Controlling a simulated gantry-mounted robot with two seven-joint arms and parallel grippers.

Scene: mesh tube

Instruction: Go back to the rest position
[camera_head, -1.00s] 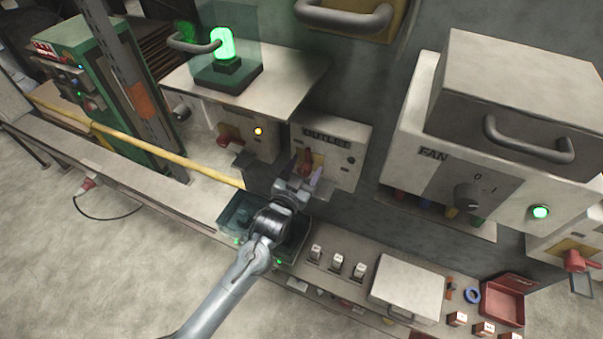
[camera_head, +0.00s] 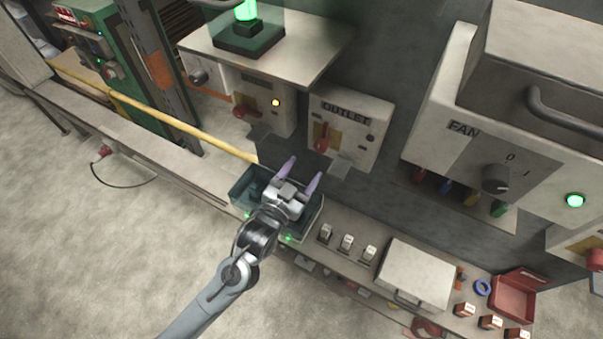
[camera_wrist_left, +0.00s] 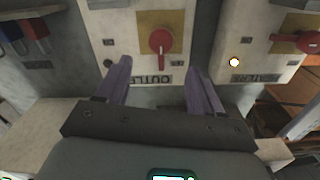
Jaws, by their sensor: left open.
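My left gripper (camera_head: 299,176) is open and empty, its two purple fingers apart, above the dark teal tray (camera_head: 244,186) on the bench. It points toward the outlet box (camera_head: 366,137), whose red handle (camera_head: 321,142) stands clear of the fingers. In the left wrist view the fingers (camera_wrist_left: 157,80) frame the lower part of the outlet panel, with the red handle (camera_wrist_left: 160,40) beyond them and nothing between them. My left arm reaches in from the bottom of the head view. My right gripper is not in view.
A yellow rail (camera_head: 160,115) runs along the bench at left. The fan box (camera_head: 440,120) juts out at right. Small switches (camera_head: 347,242), a lidded grey box (camera_head: 418,272) and a red bin (camera_head: 513,297) line the bench. Open floor (camera_head: 90,250) lies at lower left.

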